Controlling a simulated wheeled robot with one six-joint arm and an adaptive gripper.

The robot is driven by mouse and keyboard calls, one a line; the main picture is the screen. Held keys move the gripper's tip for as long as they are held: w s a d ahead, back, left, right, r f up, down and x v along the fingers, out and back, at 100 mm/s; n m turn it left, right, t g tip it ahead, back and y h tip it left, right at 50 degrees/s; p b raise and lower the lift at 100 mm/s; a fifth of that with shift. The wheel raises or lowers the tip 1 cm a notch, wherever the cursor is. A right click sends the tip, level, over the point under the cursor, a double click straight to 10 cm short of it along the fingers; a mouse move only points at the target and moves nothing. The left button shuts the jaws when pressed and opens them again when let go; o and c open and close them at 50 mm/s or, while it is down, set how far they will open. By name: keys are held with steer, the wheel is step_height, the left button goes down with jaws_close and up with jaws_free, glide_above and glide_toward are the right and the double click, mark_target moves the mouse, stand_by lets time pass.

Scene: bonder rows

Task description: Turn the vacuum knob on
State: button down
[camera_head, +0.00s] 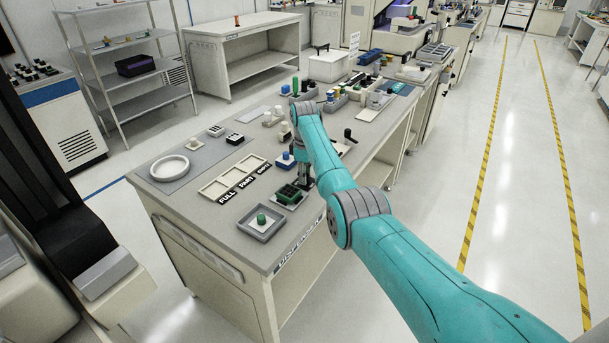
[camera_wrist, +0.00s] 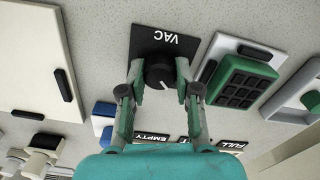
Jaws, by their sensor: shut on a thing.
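The vacuum knob (camera_wrist: 158,74) is a round black knob on a dark plate (camera_wrist: 185,50) marked VAC, which appears upside down in the wrist view. A small pale mark shows on the knob's face. My gripper (camera_wrist: 159,76) has one finger on each side of the knob and is shut on it. In the head view my gripper (camera_head: 304,178) points down at the bench top near its front edge. The knob is hidden there behind my arm and gripper.
A green gridded tray (camera_wrist: 246,82) on a white base lies close beside the plate. A grey tray (camera_head: 259,231) holds a green-topped piece. Pale trays (camera_head: 231,179) labelled FULL, PART and EMPTY lie left on the bench. A blue-topped block (camera_head: 285,159) stands near my gripper.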

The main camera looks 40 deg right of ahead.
steer(key=shift+m, duration=0.3)
steer(key=m, duration=0.8)
steer(key=shift+m, duration=0.4)
steer(key=m, duration=0.4)
steer(key=shift+m, duration=0.3)
steer(key=shift+d+m, duration=0.1)
steer(key=shift+m, duration=1.8)
steer(key=c, duration=0.8)
jaws_free()
